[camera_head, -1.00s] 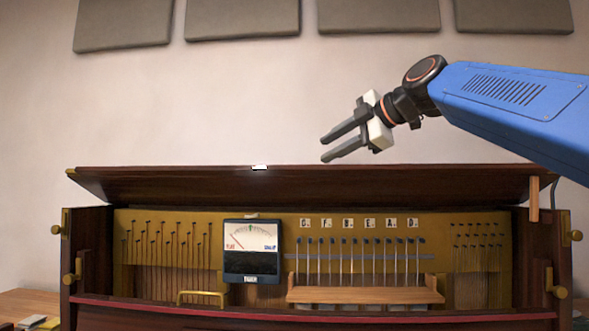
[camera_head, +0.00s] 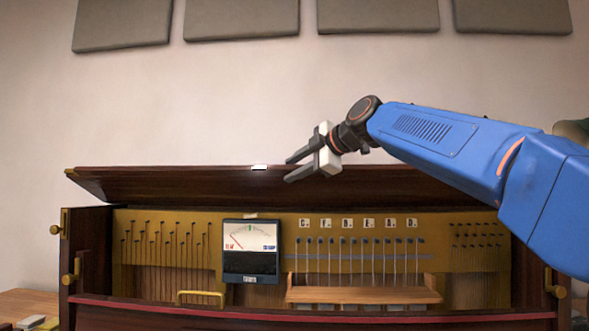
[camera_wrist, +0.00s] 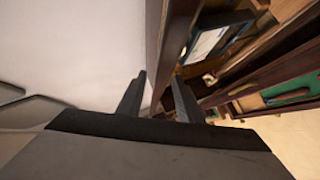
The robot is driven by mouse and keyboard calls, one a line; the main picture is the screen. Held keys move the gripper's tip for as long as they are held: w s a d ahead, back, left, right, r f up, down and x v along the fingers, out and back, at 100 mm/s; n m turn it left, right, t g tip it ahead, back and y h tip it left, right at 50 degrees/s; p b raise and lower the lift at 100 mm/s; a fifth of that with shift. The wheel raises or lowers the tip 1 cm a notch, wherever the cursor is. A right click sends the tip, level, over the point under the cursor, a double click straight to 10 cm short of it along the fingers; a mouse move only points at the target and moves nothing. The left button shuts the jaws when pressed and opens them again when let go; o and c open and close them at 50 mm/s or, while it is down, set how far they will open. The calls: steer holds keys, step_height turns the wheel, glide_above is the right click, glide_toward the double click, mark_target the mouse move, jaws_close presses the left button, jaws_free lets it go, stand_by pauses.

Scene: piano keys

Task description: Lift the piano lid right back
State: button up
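The dark wooden piano lid (camera_head: 190,184) is raised over the open piano case, as a long tilted panel across its top. A small white tab (camera_head: 258,167) sits on its upper edge, left of centre. My gripper (camera_head: 287,170) is open, with its fingertips overlapping the lid's upper edge just right of the tab. In the wrist view, the lid's edge (camera_wrist: 154,45) runs toward the gap between the two dark fingers (camera_wrist: 158,97). I cannot tell whether the fingers touch the lid. My arm covers the lid's right end.
Inside the case are a meter (camera_head: 251,250), letter tiles (camera_head: 347,223), rows of pins and a wooden rail (camera_head: 362,295). Brass latches (camera_head: 72,277) stick out at the sides.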

jaws_close()
steer(key=shift+r, duration=0.15)
